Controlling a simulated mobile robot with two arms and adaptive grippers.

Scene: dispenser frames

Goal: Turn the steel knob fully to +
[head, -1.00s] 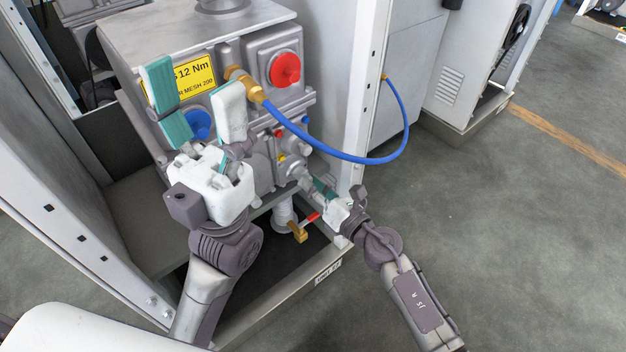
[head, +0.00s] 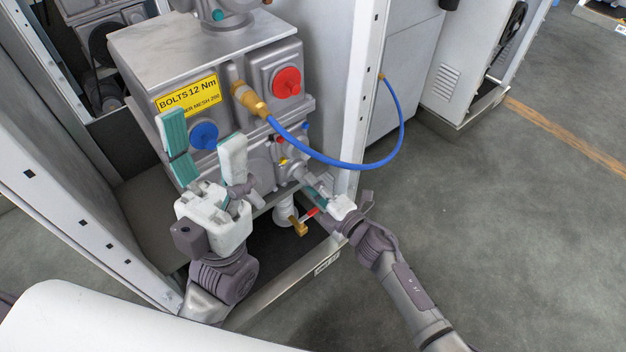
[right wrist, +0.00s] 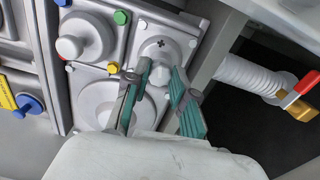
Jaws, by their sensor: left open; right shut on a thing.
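The steel knob (right wrist: 160,73) is small and pale grey, set on a round plate with a dark + mark (right wrist: 165,43) above it in the right wrist view. My right gripper (right wrist: 157,78) is shut on the knob, with one teal-padded finger on each side of it. In the head view my right gripper (head: 313,188) reaches the lower right of the machine's front, and its fingers largely hide the knob there. My left gripper (head: 203,133) is open and empty, raised in front of the machine. How far the knob is turned cannot be told.
The machine (head: 200,45) carries a red knob (head: 287,82), a blue knob (head: 204,136) and a yellow label (head: 187,92). A blue hose (head: 340,160) loops out to the right. A red-handled brass valve (head: 299,227) sits below. Cabinet posts stand on both sides.

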